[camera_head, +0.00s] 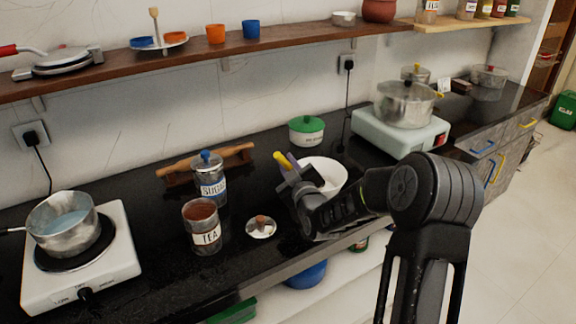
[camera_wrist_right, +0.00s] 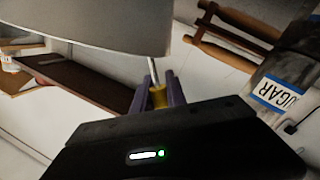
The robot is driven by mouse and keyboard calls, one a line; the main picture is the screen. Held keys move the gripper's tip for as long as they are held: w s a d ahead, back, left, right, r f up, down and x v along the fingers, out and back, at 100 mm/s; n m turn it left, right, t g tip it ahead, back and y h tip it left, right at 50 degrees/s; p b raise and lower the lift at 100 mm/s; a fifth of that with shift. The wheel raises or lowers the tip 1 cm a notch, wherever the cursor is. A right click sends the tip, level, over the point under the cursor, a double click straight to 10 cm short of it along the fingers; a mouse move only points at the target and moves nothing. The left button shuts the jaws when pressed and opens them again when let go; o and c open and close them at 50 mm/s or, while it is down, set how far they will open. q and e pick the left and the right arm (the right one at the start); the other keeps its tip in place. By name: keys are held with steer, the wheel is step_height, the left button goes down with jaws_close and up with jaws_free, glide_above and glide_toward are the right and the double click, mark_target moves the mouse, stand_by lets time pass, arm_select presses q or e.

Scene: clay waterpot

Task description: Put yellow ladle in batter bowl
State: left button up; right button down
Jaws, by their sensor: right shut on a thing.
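The yellow ladle shows its yellow handle end (camera_head: 283,160) in the head view. My right gripper (camera_head: 290,170) is shut on this handle at the left side of a white bowl (camera_head: 332,170). In the right wrist view the purple fingers of my right gripper (camera_wrist_right: 157,92) clamp the yellow handle (camera_wrist_right: 158,98). The ladle's thin metal shaft (camera_wrist_right: 153,70) runs up against a large pale curved surface, probably the bowl (camera_wrist_right: 90,28). The ladle's scoop is hidden, so I cannot tell whether it is inside the bowl. My left gripper is not in view.
A sugar jar (camera_head: 209,178), a tea jar (camera_head: 202,228) and a small lid (camera_head: 261,227) stand left of the bowl. A stove with a pot (camera_head: 405,104) stands right.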

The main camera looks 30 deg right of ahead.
steer(key=shift+f, duration=0.25)
steer(key=shift+f, duration=0.1)
steer(key=c, duration=1.3)
jaws_free()
steer(key=shift+c, duration=0.2)
